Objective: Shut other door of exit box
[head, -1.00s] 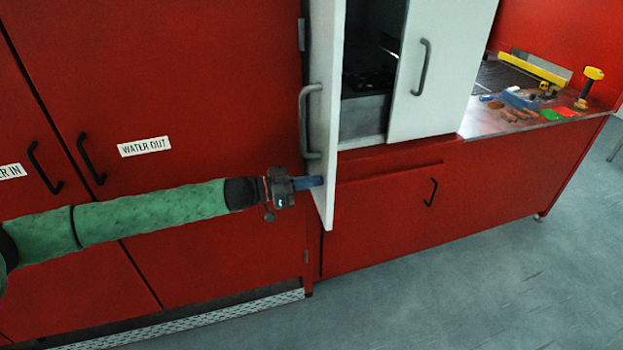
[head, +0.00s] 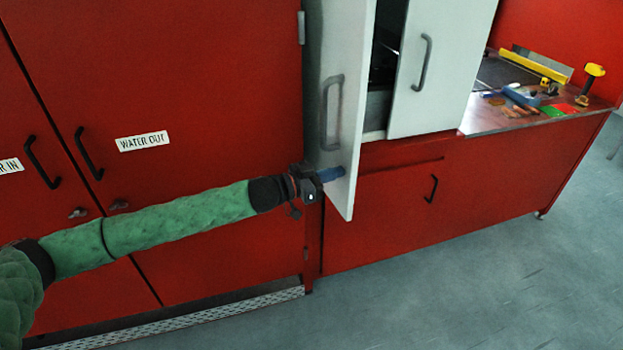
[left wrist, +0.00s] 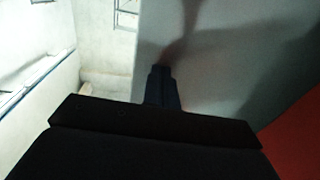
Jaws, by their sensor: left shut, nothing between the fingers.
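The left white door (head: 347,165) of the exit box stands partly open, with its grey handle (head: 331,112) on the outer face. The other white door (head: 438,70) on the right has its own grey handle and looks shut or nearly so. A dark gap into the box shows between the two doors. My left gripper (head: 332,174) is shut and empty, its blue fingertips at the lower outer face of the left door, below the handle. In the left wrist view the dark fingers (left wrist: 160,85) point at the pale door face (left wrist: 220,60). My right gripper is not in view.
Red cabinet doors with black handles and a "WATER OUT" label (head: 142,141) stand at left. A bench (head: 480,122) at right holds several tools and small coloured items. The grey floor (head: 450,270) in front is clear.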

